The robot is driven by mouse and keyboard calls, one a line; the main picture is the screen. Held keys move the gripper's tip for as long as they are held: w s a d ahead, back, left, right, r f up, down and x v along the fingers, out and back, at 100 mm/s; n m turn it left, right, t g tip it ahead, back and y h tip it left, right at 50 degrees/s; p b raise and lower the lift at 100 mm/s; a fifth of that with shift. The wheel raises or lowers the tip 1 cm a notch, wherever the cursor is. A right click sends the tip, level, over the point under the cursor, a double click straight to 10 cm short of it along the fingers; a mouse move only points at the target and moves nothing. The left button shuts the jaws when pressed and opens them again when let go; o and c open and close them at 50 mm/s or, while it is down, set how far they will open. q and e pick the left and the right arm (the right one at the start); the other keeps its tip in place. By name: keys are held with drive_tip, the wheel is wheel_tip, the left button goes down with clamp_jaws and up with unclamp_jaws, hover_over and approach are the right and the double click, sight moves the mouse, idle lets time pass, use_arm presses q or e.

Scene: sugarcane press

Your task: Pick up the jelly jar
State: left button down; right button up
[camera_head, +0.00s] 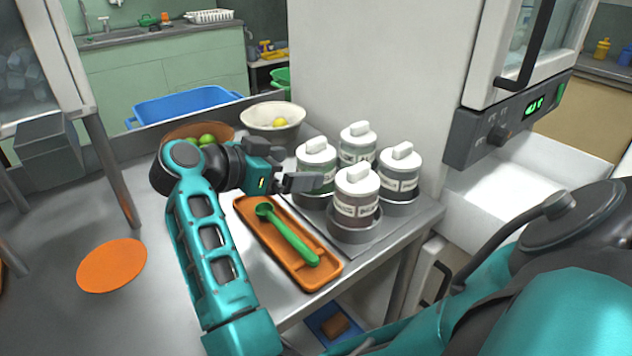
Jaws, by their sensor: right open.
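Several clear jars with white knobbed lids and pale labels stand upright in metal cups at the right of the steel counter. The front jar (357,197) has dark purplish contents; the left jar (316,165), back jar (357,147) and right jar (398,173) look greenish or grey. The labels are too small to read, so I cannot tell which is the jelly jar. My right gripper (312,182) is open and empty, its fingers pointing right, close to the left and front jars. Its fingers overlap the left jar's lower part in the picture; contact is unclear. My left gripper is out of view.
An orange tray (252,222) with a green spoon (288,236) lies below the gripper. A bowl of limes (178,132) and a pale bowl (290,122) stand behind. A white wall column and dispenser (512,122) bound the right side. The left counter is mostly clear.

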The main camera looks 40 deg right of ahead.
sight(300, 166)
drive_tip(key=b+x, duration=0.1)
drive_tip(key=x, duration=0.3)
drive_tip(key=shift+s+d, duration=0.1)
drive_tip(key=shift+d, duration=0.25)
drive_tip(key=c, duration=1.2)
drive_tip(key=shift+c, duration=0.5)
